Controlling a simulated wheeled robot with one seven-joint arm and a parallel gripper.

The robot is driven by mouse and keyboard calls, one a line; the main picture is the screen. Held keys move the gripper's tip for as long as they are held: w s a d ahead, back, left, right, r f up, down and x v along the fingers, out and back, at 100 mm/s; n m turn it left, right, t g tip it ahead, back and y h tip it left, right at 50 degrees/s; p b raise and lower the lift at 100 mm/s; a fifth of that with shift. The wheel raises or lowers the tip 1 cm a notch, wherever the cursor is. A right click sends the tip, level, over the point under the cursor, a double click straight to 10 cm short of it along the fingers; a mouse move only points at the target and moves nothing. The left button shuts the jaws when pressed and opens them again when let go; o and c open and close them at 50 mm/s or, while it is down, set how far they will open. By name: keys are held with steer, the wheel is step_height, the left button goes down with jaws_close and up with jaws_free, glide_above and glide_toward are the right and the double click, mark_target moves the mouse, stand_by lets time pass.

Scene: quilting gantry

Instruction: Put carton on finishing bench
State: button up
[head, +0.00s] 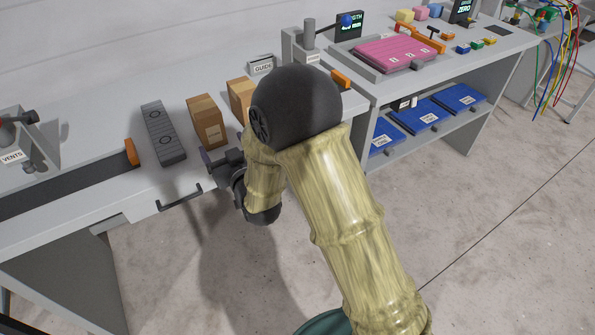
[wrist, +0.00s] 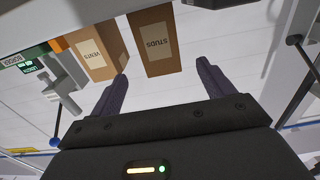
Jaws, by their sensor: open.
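Two brown cartons stand upright on the grey bench (head: 75,105) in front of me. The left carton (head: 207,122) is fully in view. The right carton (head: 240,98) is partly behind my arm. In the wrist view, one carton is labelled STUDS (wrist: 156,42) and the other VENTS (wrist: 92,55). My gripper (wrist: 163,70) is open and empty, its fingers pointing toward the STUDS carton, which shows between them. In the head view my gripper (head: 215,157) is at the bench's front edge, close to the left carton. No sign names a finishing bench.
A dark grey block (head: 163,133) lies left of the cartons, beside an orange end stop (head: 132,152). A GUIDE sign (head: 262,66) stands behind. On the right, another bench (head: 490,52) holds a pink pad (head: 394,52), with blue trays (head: 420,116) on its lower shelf.

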steer(key=s+d+f+m+g+h, duration=0.1)
steer(key=d+m+g+h, duration=0.15)
steer(key=d, duration=0.65)
steer(key=d+f+m+g+h, duration=0.15)
steer(key=d+h, duration=0.25)
steer(key=d, duration=0.4)
steer(key=s+d+f+m+g+h, duration=0.1)
steer(key=s+d+g, duration=0.7)
steer(key=s+d, duration=0.8)
steer(key=shift+s+m+g+h, duration=0.3)
steer(key=shift+s+m+h, duration=0.4)
steer(key=shift+s+h, duration=0.35)
